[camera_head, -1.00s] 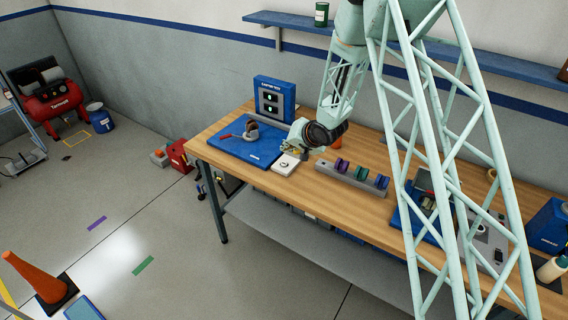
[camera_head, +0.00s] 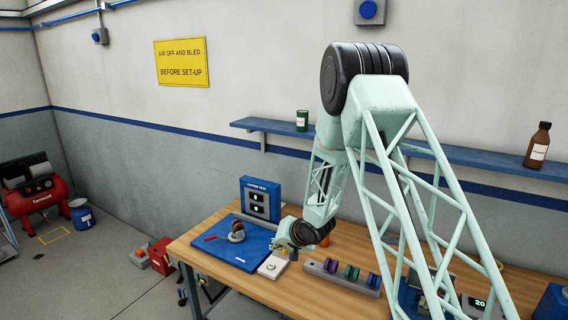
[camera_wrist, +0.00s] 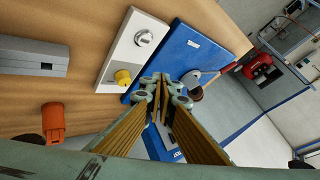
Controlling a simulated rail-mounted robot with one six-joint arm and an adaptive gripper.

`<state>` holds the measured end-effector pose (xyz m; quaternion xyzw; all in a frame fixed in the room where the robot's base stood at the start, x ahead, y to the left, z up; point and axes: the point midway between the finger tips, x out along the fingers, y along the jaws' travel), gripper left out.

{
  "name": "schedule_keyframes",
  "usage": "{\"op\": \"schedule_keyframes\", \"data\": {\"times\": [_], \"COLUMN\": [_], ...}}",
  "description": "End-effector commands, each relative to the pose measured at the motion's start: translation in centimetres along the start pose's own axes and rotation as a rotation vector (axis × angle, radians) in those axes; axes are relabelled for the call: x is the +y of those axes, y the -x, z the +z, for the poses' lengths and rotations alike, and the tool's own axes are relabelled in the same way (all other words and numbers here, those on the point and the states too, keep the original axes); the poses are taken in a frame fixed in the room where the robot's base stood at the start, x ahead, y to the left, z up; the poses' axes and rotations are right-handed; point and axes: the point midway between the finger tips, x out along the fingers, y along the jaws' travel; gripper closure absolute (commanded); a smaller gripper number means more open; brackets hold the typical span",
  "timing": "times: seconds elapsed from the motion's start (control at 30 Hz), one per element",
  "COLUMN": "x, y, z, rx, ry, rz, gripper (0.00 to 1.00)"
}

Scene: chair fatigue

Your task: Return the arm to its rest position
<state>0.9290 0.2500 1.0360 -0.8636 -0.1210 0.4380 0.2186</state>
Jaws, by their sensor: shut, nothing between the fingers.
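My arm reaches over the wooden workbench (camera_head: 350,248), bent at a large black joint high in the head view. My gripper (camera_head: 280,243) hangs low over the bench near the white block and is partly hidden by the wrist in that view. In the wrist view my gripper (camera_wrist: 161,80) shows its fingertips together, with nothing between them. Beyond the fingertips are the blue plate (camera_wrist: 180,55) and the white block (camera_wrist: 140,38), which carries a round metal piece and a yellow knob.
A blue box with lit displays (camera_head: 260,199) stands behind the blue plate. A grey rack (camera_head: 342,276) with coloured spools lies to the right. A wall shelf (camera_head: 275,130) holds a green can (camera_head: 302,120) and a brown bottle (camera_head: 538,146). An orange part (camera_wrist: 53,121) stands near my gripper.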

Motion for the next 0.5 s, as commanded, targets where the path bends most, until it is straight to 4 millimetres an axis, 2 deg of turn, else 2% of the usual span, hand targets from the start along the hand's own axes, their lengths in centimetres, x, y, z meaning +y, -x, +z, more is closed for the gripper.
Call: {"op": "schedule_keyframes", "data": {"times": [0.5], "x": [1.3], "y": [8.6], "z": [-4.2], "rx": [0.042], "ry": [0.060], "rz": [0.119], "gripper": [1.00]}}
